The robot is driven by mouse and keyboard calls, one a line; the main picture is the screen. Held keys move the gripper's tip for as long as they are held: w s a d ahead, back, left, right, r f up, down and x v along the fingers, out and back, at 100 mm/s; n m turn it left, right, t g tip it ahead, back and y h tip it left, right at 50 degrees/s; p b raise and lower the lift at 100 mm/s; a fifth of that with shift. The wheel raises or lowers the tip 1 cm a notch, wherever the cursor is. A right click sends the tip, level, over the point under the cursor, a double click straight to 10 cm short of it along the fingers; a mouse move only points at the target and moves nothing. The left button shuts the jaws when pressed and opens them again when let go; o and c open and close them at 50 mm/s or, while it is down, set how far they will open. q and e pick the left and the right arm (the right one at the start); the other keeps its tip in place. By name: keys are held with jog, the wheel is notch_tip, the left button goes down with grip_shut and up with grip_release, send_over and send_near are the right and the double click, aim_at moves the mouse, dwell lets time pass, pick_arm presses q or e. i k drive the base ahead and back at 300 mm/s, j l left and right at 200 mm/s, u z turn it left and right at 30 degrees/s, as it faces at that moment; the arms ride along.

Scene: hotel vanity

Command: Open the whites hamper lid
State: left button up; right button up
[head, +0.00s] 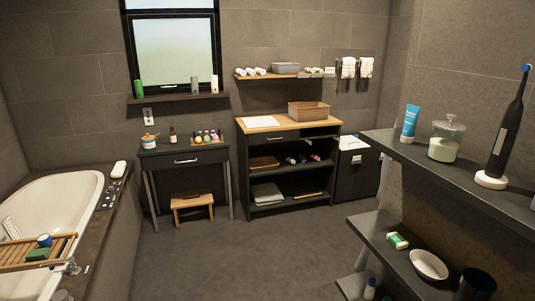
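A dark box-shaped unit (357,178) with a white top piece (351,142) and a small pale label (356,159) stands at the back right, just right of the open shelf unit. It may be the whites hamper, but the label is too small to read. I cannot tell clearly whether the white piece is its lid or something lying on it. Its right side is partly hidden by the near shelf. Neither of my grippers is in view.
Grey floor (240,245) is clear in the middle. A bathtub (45,205) is at left. A wooden stool (192,203) stands under a small drawer table (185,156). Near shelves (440,178) at right hold a glass jar (446,139) and a toothbrush (507,130).

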aim_at(347, 140)
jog(key=i+u, duration=0.35)
jog(key=i, duration=1.25)
jog(key=i+z, duration=0.35)
jog(key=i, duration=0.4)
jog(key=i+z, duration=0.4)
jog(key=i, duration=0.35)
jog(key=i+l, duration=0.4)
jog(key=i+l+z, duration=0.15)
jog(key=i+l, duration=0.3)
jog(key=i+l+u, duration=0.15)
jog(key=i+l, duration=0.2)
jog(key=i+l+u, duration=0.15)
jog(key=i+l, duration=0.2)
jog(key=i+l+u, duration=0.1)
jog(key=i+l, duration=0.35)
jog(key=i+l+u, duration=0.15)
jog(key=i+l, duration=0.2)
jog(key=i+l+u, duration=0.15)
jog(key=i+l, duration=0.2)
jog(key=l, duration=0.25)
jog(key=i+l+u, duration=0.15)
jog(key=i+l, duration=0.15)
jog(key=l, duration=0.2)
